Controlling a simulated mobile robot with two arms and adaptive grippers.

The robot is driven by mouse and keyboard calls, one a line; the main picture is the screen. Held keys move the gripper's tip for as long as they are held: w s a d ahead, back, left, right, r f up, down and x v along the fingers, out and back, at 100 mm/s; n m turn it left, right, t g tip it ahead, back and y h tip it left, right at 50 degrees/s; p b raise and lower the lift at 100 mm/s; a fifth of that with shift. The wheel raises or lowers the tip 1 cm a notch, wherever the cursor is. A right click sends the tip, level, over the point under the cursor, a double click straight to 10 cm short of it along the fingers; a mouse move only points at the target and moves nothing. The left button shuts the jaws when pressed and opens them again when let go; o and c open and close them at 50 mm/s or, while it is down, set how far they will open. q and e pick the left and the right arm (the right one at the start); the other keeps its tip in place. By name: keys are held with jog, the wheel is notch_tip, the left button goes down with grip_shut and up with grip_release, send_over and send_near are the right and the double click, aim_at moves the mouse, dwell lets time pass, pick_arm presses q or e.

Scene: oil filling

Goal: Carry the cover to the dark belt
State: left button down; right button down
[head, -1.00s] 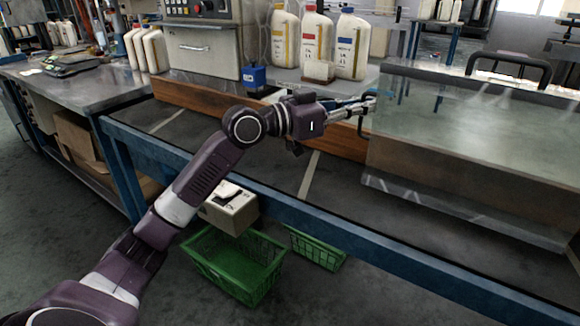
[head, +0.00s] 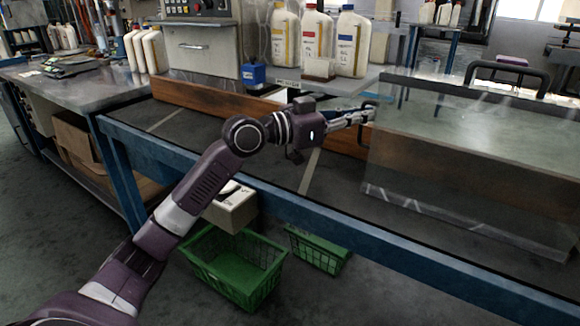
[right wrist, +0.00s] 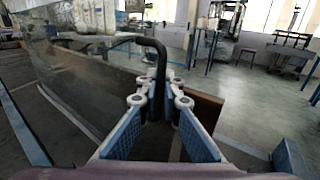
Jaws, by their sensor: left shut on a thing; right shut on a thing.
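The cover (head: 460,150) is a large see-through box with clear edges at the right of the head view. My left gripper (head: 366,113) is shut on the black handle at the cover's left end. My right gripper (right wrist: 160,85) is shut on a black bent handle (right wrist: 152,46) in the right wrist view, where the cover's clear wall (right wrist: 75,75) shows at left. In the head view my right gripper is mostly hidden behind the cover. The dark belt (head: 190,128) lies left of the cover, behind a blue rail. The cover overlaps the rail in the picture; its height cannot be told.
The blue rail (head: 290,207) runs along the belt's front, and a wooden board (head: 215,97) along its back. White bottles (head: 318,40) and a blue box (head: 253,75) stand behind. Green baskets (head: 235,265) lie on the floor below. The belt's left part is clear.

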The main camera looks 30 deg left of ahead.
pick_arm(q)
jog(key=shift+a+f+b, duration=0.15)
jog(key=shift+f+b, duration=0.25)
jog(key=shift+f, duration=0.1)
pick_arm(e)
jog(key=shift+d+f, duration=0.15)
jog(key=shift+f, duration=0.35)
pick_arm(q)
jog(key=c, duration=2.2)
grip_release()
jog(key=shift+r, duration=0.1)
pick_arm(e)
jog(key=c, duration=2.2)
grip_release()
jog(key=shift+r, duration=0.1)
pick_arm(q)
jog(key=shift+o, duration=0.4)
pick_arm(e)
jog(key=shift+o, duration=0.4)
pick_arm(q)
jog(key=v, duration=0.8)
pick_arm(e)
jog(key=v, duration=1.2)
jog(key=shift+s, duration=0.1)
